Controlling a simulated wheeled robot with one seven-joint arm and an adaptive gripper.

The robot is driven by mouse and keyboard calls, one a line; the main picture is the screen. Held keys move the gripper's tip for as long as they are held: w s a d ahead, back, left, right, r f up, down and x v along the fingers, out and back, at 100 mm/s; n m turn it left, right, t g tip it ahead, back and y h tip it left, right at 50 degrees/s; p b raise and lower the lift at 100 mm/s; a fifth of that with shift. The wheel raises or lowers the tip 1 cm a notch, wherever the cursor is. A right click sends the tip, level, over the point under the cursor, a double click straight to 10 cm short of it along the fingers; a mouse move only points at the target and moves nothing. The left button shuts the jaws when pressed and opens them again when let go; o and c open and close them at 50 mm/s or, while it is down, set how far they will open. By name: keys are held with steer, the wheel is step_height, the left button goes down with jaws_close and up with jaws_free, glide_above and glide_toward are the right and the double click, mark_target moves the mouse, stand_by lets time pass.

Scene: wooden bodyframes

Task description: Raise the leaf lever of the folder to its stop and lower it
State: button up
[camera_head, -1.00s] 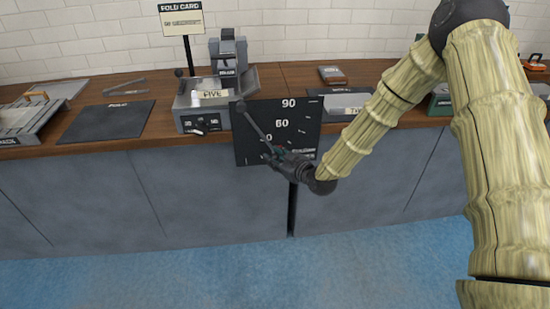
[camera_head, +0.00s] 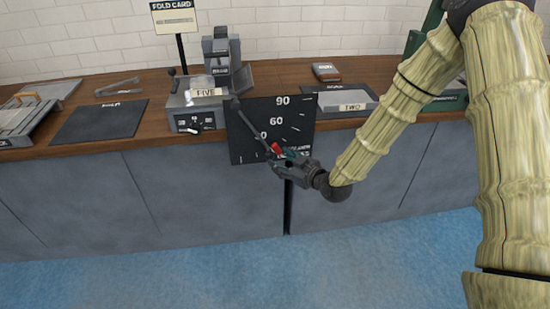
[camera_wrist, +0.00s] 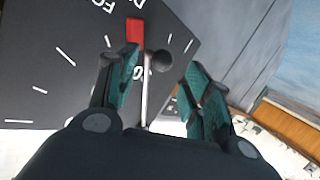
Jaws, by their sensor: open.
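The folder (camera_head: 207,105), a grey machine labelled FIVE, stands at the counter's front edge. Its black angle plate (camera_head: 246,122), marked 90 and 60, hangs down the counter front. The leaf lever (camera_head: 250,127) is a thin dark rod slanting down to the right across the plate. In the wrist view, a rod with a dark ball knob (camera_wrist: 158,62) shows between the fingers, with a gap on either side. A red marker (camera_wrist: 135,29) lies on the plate beyond. My gripper (camera_head: 277,156) is open at the plate's lower right; its green-padded fingers also show in the wrist view (camera_wrist: 163,75).
A sign reading FOLD CARD (camera_head: 173,18) stands behind the folder. A black mat (camera_head: 100,120) and tongs (camera_head: 118,86) lie to the left. A grey tray labelled TWO (camera_head: 345,99) is right of the plate. The space before the counter is clear.

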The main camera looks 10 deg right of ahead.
steer(key=shift+v, duration=2.65)
steer(key=s+f+m+g+h+p, duration=0.2)
steer(key=s+f+m+g+p, duration=0.15)
steer(key=s+f, duration=0.65)
steer(key=s+d+f+m+g+h+p, duration=0.1)
steer(key=s+d+f+m+g+p, duration=0.1)
steer(key=s, duration=0.8)
steer(key=s+d+f+m+g+h+p, duration=0.2)
steer(key=s+f+g, duration=0.2)
steer(key=s, duration=0.7)
steer(key=s+d+f+m+g+h+p, duration=0.2)
steer(key=s+f+g, duration=0.1)
steer(key=s, duration=0.7)
steer(key=shift+s+d+f+p, duration=0.3)
steer(key=shift+d, duration=0.1)
steer(key=shift+w, duration=0.1)
